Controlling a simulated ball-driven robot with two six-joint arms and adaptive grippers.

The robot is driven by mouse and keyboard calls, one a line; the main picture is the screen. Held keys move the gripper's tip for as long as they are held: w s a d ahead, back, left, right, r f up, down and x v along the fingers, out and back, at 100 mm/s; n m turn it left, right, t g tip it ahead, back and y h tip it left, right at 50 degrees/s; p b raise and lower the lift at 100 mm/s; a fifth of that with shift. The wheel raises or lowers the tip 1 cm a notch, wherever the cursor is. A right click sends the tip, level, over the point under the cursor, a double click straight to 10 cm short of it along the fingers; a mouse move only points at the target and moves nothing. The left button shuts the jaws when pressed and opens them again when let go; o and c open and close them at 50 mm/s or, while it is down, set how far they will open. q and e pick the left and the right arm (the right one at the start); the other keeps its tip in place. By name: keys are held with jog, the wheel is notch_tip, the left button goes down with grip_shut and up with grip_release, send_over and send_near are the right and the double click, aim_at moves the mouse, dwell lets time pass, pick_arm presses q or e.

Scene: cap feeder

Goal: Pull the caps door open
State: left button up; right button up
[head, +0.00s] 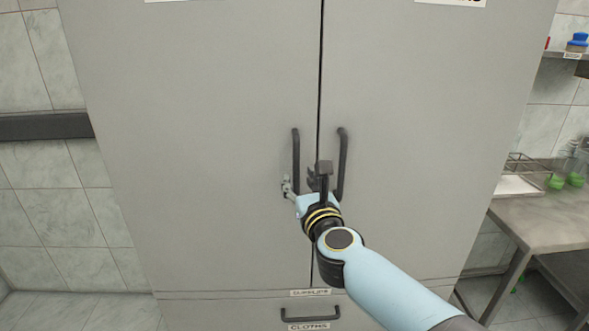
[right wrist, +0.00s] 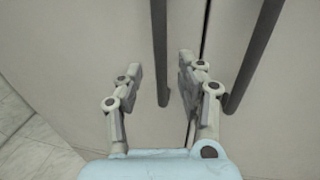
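A tall grey cabinet has two closed doors, a left door (head: 200,140) and a right door (head: 420,140). The labels at their tops are cut off, so I cannot read which is caps. A dark upright bar, the left handle (head: 296,155), and a matching right handle (head: 343,155) flank the middle seam. My right gripper (head: 299,184) is at the lower end of the left handle. In the right wrist view its fingers (right wrist: 160,78) are open, with the left handle (right wrist: 160,45) between them. The right handle (right wrist: 251,60) is outside the right finger. My left gripper is not in view.
Below the doors is a drawer with a horizontal handle (head: 310,314) and a label reading "CLOTHS". A dark wall rail (head: 45,126) is at the left.

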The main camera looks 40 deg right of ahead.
aim_at(297, 174)
jog(key=x, duration=0.4)
jog(key=shift+w+d, duration=0.1)
grip_shut()
dwell(0.6)
